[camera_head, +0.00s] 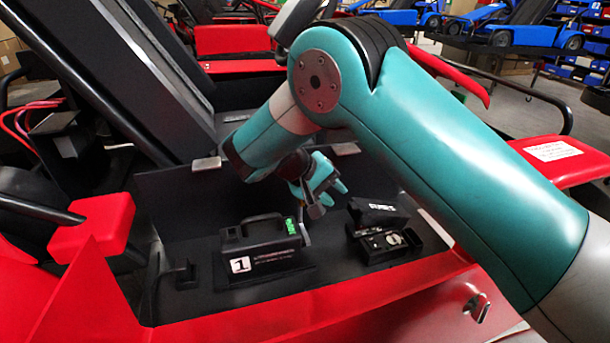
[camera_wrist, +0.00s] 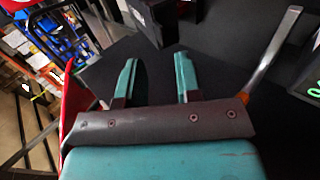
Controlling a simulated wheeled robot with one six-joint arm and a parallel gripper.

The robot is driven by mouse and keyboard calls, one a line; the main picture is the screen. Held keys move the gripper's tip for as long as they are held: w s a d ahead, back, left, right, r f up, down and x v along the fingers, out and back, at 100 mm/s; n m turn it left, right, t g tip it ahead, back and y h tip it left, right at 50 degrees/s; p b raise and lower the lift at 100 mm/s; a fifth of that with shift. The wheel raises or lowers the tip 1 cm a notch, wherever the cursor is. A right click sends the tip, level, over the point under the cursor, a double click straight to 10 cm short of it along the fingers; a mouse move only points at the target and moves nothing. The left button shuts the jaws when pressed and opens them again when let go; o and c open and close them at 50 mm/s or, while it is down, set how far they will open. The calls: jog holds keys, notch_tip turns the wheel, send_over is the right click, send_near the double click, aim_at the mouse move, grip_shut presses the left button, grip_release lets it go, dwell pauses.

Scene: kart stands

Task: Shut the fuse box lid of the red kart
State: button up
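The fuse box (camera_head: 388,250) is a small black box in the red kart's (camera_head: 290,308) dark bay, right of the battery. Its lid (camera_head: 379,213) stands open, tilted up at the back, and light-coloured parts show inside. My gripper (camera_head: 322,190) is above the bay floor, left of and behind the fuse box, apart from it. In the wrist view my gripper (camera_wrist: 157,78) has its two teal fingers apart with nothing between them. A black box shape (camera_wrist: 152,22) lies beyond the fingertips there; I cannot tell surely that it is the fuse box.
A black battery (camera_head: 265,248) with a handle, a "1" label and a green mark stands left of the fuse box. A metal lever (camera_wrist: 275,50) rises close to the gripper's right in the wrist view. Red bodywork edges the bay. Blue karts (camera_head: 515,35) stand far behind.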

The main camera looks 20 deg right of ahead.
aim_at(351, 204)
jog(key=p+v, duration=0.2)
jog(key=v, duration=0.8)
jog(key=shift+a+r, duration=0.25)
jog(key=shift+a, duration=0.05)
